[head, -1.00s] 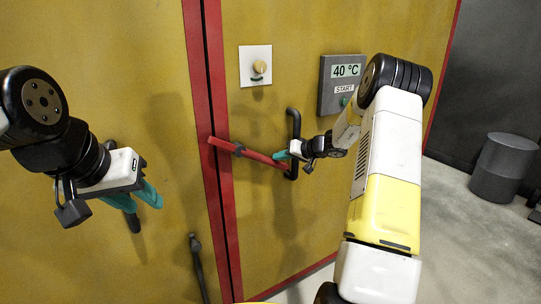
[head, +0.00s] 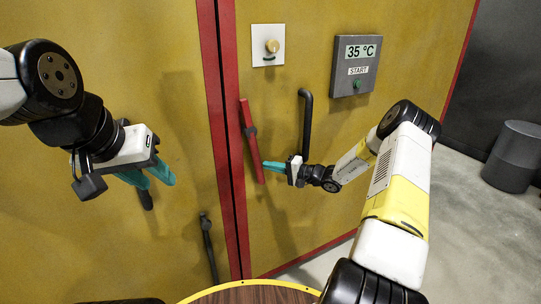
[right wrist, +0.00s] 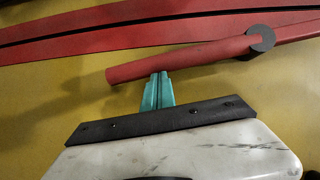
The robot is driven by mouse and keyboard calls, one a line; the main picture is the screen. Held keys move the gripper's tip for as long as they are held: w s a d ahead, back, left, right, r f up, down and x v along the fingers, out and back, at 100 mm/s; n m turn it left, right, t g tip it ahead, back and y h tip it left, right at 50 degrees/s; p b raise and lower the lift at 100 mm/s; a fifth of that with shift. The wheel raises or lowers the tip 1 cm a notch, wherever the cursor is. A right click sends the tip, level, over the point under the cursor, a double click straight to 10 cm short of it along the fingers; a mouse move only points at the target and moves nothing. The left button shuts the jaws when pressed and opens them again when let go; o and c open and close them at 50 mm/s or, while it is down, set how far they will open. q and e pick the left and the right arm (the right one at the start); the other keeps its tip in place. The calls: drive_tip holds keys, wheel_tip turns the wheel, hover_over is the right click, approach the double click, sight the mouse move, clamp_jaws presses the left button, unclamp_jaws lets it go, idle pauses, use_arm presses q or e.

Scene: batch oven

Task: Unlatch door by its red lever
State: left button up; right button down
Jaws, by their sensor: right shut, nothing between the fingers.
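The red lever (head: 251,140) is on the right yellow door (head: 290,215), beside the red seam strip. In the head view it stands nearly upright, tilted slightly, with a dark pivot collar near its middle. My right gripper (head: 265,167) is shut and empty, its teal fingertips at the lower end of the lever. In the right wrist view the teal fingers (right wrist: 158,90) are together at the lever (right wrist: 180,63), close to its free end; whether they touch it I cannot tell. My left gripper (head: 152,177) hangs in front of the left door, its teal fingers apart.
Black bar handles (head: 306,120) and (head: 208,245) stand on the right and left doors. A control box (head: 356,64) reads 35 °C. A knob (head: 272,47) is on a white plate. A round wooden top (head: 255,294) is at the bottom. A dark bin (head: 512,156) stands right.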

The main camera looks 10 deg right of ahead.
drive_tip(key=shift+s+a+f+m+y, duration=0.2)
drive_tip(key=shift+a+m+y, duration=0.15)
drive_tip(key=shift+a, duration=0.3)
drive_tip(key=shift+s+a+f+m+y, duration=0.25)
drive_tip(key=shift+a+m, duration=0.2)
drive_tip(key=shift+a, duration=0.2)
drive_tip(key=shift+a+t, duration=0.25)
drive_tip(key=shift+t, duration=0.05)
drive_tip(key=shift+s+a, duration=0.15)
drive_tip(key=shift+a, duration=0.05)
drive_tip(key=shift+d, duration=0.4)
approach(260, 169)
drive_tip(key=d, duration=0.5)
drive_tip(key=shift+s+d+r, duration=0.1)
drive_tip(key=shift+s+d, duration=0.05)
drive_tip(key=shift+d, duration=0.05)
